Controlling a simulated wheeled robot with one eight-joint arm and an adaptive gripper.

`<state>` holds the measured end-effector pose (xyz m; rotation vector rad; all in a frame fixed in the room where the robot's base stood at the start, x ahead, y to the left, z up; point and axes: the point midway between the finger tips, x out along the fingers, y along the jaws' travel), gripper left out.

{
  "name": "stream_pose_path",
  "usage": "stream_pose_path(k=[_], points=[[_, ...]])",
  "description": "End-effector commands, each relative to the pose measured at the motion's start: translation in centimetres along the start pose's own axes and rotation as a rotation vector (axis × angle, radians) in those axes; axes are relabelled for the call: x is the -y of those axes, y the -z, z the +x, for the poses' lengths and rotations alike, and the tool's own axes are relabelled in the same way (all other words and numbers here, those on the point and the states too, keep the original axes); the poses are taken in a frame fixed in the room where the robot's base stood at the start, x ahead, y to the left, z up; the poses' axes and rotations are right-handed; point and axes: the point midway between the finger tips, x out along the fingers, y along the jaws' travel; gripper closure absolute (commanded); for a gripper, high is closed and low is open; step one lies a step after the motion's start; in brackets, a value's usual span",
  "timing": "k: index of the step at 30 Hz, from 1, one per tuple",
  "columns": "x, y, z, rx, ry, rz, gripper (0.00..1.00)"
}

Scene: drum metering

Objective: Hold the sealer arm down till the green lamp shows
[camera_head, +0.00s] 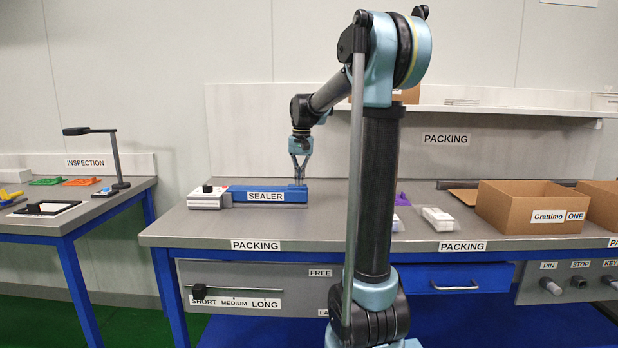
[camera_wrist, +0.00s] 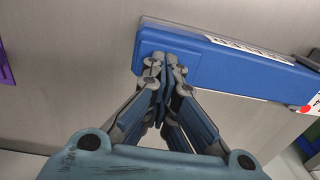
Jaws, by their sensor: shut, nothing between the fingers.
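The sealer's long blue arm (camera_head: 240,190) lies about level on the packing bench, with a white SEALER label on its side. In the wrist view the blue arm (camera_wrist: 245,75) runs from the top middle to the right edge. My gripper (camera_head: 299,182) points down at the arm's right end in the head view, its fingers together and empty. In the wrist view the fingertips (camera_wrist: 162,62) overlap that end; whether they press on it I cannot tell. A red spot (camera_wrist: 307,109) shows on a white part at the right edge. No green light is visible.
A purple piece (camera_head: 402,199), a white pack (camera_head: 438,219) and an open carton (camera_head: 530,208) are on the bench to the right. An inspection table (camera_head: 100,205) stands at left.

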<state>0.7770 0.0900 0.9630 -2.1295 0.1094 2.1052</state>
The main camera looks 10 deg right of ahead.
Motion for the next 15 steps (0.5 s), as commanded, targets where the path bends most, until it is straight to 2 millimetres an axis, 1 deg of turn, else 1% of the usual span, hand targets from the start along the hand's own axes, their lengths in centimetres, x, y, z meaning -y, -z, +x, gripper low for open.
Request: stream_pose_path(k=[1, 15], points=[[-0.02, -0.47, 0.74, 0.006, -0.001, -0.003, 1.0], [0.09, -0.18, 1.17, 0.017, -0.003, -0.004, 1.0]])
